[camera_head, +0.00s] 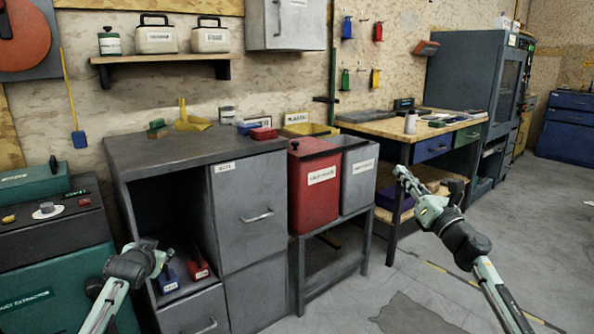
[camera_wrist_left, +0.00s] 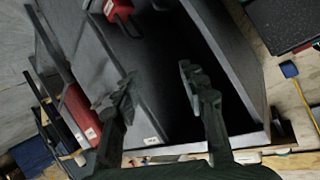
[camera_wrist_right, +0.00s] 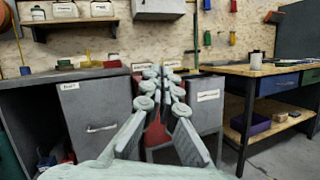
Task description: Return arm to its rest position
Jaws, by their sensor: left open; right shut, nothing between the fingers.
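My left gripper (camera_head: 158,250) is at the lower left of the head view, in front of the open compartment of the grey cabinet (camera_head: 186,142). In the left wrist view its two fingers (camera_wrist_left: 158,82) are spread apart with nothing between them. My right gripper (camera_head: 403,174) is held up in free air in front of the workbench, its arm coming from the lower right. In the right wrist view its fingers (camera_wrist_right: 165,75) are together and empty, pointing towards the bins.
A red bin (camera_head: 314,190) and a grey bin (camera_head: 359,175) stand on a low metal stand. A blue item (camera_head: 168,279) and a red item (camera_head: 198,264) sit inside the cabinet's open compartment. A wooden workbench (camera_head: 377,125) stands behind my right gripper. The floor (camera_head: 530,200) at right is clear.

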